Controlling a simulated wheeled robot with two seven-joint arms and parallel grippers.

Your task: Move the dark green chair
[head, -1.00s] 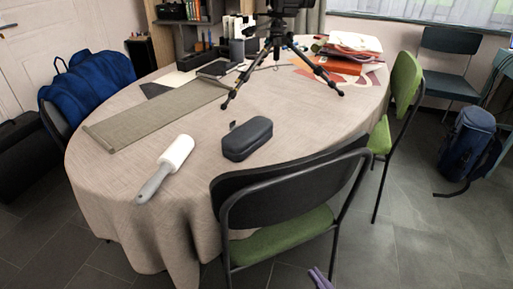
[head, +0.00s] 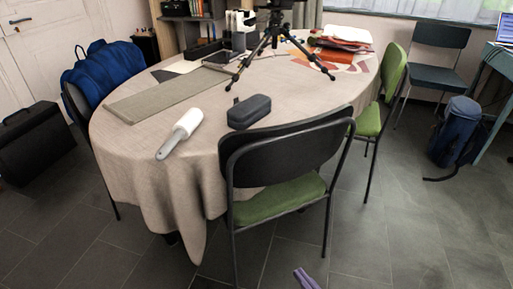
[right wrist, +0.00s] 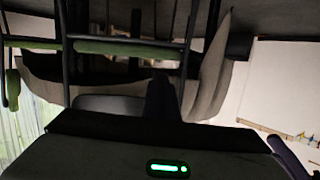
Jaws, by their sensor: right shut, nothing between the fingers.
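A dark grey-green chair (head: 438,66) stands at the back right by the window wall, apart from the table and far from my grippers. The nearest chair has a black back (head: 284,151) and a green seat (head: 278,199); it stands at the front of the table. Another chair, with a light green back (head: 394,72), stands at the table's right side. The tip of my right gripper (head: 306,279) shows at the bottom edge, shut and empty, in front of and below the nearest chair. The dark right wrist view shows chair legs and a green seat edge (right wrist: 118,48). My left gripper is out of view.
The oval table (head: 215,150) with a beige cloth holds a lint roller (head: 180,134), a dark case (head: 249,111) and a tripod (head: 270,45). A blue backpack (head: 457,130) is on the floor at right. The floor at front right is clear.

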